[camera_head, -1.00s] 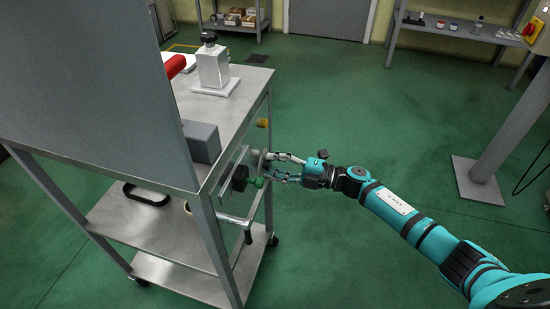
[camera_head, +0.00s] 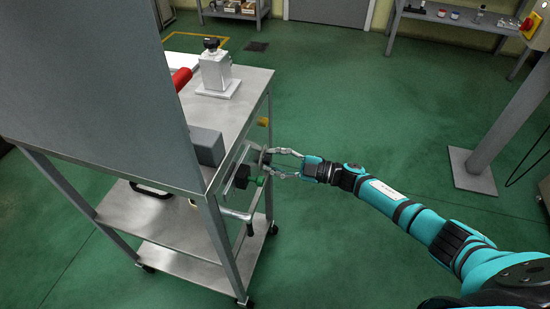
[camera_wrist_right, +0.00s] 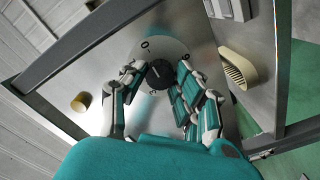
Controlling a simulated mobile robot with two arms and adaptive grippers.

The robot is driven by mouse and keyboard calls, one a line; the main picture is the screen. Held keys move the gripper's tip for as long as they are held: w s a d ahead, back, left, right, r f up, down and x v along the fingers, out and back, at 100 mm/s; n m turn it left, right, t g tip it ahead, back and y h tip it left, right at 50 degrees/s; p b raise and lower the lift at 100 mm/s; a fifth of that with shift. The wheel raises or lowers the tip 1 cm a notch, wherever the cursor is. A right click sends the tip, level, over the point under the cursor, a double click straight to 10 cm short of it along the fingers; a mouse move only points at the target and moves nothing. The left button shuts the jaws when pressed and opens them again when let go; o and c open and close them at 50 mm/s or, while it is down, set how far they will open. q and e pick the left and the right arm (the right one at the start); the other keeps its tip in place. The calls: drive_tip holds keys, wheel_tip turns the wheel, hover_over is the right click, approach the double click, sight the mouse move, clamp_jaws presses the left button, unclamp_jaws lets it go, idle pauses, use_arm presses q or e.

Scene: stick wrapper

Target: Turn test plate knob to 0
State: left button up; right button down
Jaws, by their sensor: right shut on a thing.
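The test plate knob is a small black knob (camera_wrist_right: 157,76) on a round marked dial plate (camera_wrist_right: 172,50). It is on the metal panel at the cart's side. My right gripper (camera_wrist_right: 156,79) is shut on this knob, with fingers on both sides of it. A 0 mark shows at the dial's upper left in the wrist view; the knob's exact pointer direction is hard to tell. In the head view my right gripper (camera_head: 268,162) reaches the panel from the right, and its fingers mostly hide the knob. My left gripper is not in view.
The metal cart (camera_head: 246,101) carries a white block device (camera_head: 215,76) and a grey box (camera_head: 206,147). The floor to the right is open up to a pillar (camera_head: 497,125).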

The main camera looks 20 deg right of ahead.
drive_tip(key=shift+f, duration=0.1)
idle(0.3)
drive_tip(key=c, duration=1)
unclamp_jaws()
drive_tip(key=shift+d, duration=0.1)
drive_tip(key=v, duration=1.2)
